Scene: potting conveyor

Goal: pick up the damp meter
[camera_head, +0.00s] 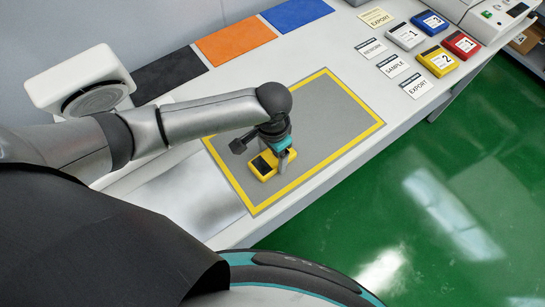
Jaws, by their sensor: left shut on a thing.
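The damp meter (261,167) is a yellow device with a dark face. It lies on, or just above, the grey mat with a yellow border (330,120); I cannot tell whether it touches the mat. My left gripper (284,160) points down over the meter and is shut on it. The gripper and wrist hide part of the meter's right side. My right gripper is not in view.
Black, orange (235,40) and blue (297,14) mats lie along the back wall. Numbered boxes in grey, blue, yellow (438,62) and red, with label cards (393,65), sit at the upper right. The bordered mat is otherwise clear. The table's front edge drops to a green floor (430,200).

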